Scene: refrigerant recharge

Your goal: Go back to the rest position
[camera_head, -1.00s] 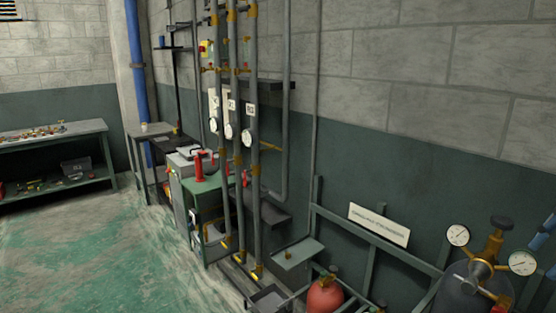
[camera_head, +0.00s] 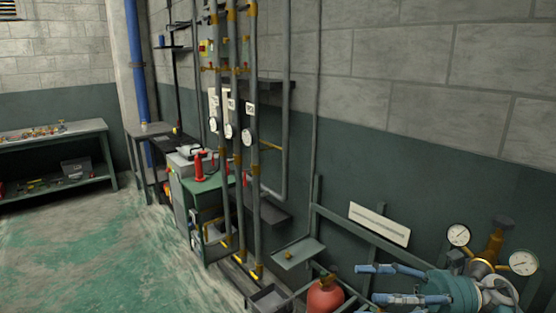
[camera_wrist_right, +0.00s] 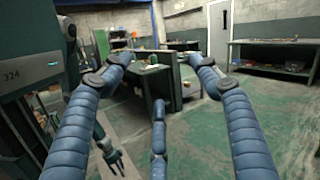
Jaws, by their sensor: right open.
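My right gripper (camera_head: 366,283) reaches in from the lower right of the head view, its blue fingers pointing left. The fingers are spread with nothing between them. Its teal palm hides most of the dark cylinder under the brass valve (camera_head: 492,246) with two gauges. In the right wrist view the same gripper (camera_wrist_right: 158,70) is wide open and empty, facing the open room. My left gripper is not seen in the head view. A dark hand-like shape at the wrist view's left is unclear.
A white sign (camera_head: 379,224) hangs on the green rack rail behind my right gripper. Vertical pipes with gauges (camera_head: 246,138) stand mid-view. A green cart (camera_head: 205,184) and a workbench (camera_head: 60,135) stand farther off. The floor (camera_head: 85,245) at the left is clear.

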